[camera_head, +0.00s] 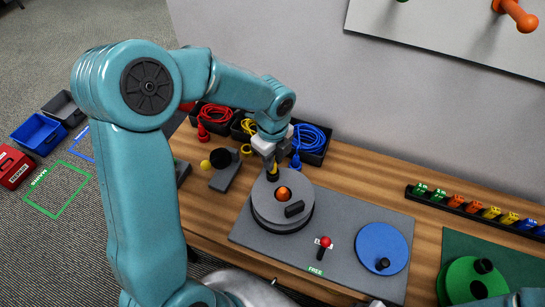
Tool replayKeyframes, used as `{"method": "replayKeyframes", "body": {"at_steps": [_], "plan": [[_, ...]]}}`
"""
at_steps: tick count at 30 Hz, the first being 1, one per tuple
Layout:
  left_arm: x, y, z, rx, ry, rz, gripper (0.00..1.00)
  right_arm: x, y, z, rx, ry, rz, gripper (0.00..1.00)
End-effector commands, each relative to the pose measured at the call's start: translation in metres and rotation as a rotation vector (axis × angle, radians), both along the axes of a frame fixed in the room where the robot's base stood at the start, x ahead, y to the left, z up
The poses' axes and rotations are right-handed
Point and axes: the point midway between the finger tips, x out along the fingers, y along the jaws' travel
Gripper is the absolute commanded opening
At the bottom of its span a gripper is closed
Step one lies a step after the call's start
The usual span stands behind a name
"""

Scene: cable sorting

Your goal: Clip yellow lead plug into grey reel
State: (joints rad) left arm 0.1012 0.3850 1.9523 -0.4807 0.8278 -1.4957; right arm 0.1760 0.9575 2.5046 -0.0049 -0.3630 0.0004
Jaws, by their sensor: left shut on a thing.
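My left gripper (270,161) points down over the back edge of the grey reel (265,211). It is shut on a small yellow and dark piece, the yellow lead plug (272,174), at the reel's rim. Whether the plug touches or sits in the reel cannot be told. The grey reel lies flat on a grey mat, with an orange knob in its middle and a black handle on top. The yellow lead (240,128) lies in a black bin behind, partly hidden by my arm; a yellow end (247,150) hangs at its front. My right gripper is not in view.
A red lead (212,114) and a blue lead (308,137) lie in bins at the wall. A red-topped lever (325,243) and a blue disc (381,247) are right of the reel. A green reel (470,282) and a rack of coloured clips (480,211) are farther right.

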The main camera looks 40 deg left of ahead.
Motion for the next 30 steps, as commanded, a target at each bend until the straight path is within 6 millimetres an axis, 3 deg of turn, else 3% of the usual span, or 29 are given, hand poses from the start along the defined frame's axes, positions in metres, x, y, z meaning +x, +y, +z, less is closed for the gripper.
{"method": "replayKeyframes", "body": {"at_steps": [26,27,29,30], "plan": [[-0.0005,-0.0001,-0.0053,0.0,0.002,-0.001,0.0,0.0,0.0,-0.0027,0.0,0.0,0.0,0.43],[-0.0006,-0.0002,-0.0053,-0.001,0.002,-0.001,0.28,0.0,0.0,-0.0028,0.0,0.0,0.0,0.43],[-0.0006,-0.0001,-0.0053,-0.001,0.002,-0.001,0.48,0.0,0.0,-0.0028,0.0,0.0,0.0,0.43],[-0.0005,-0.0001,-0.0052,0.0,0.002,0.0,0.51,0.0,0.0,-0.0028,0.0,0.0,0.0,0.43]]}}
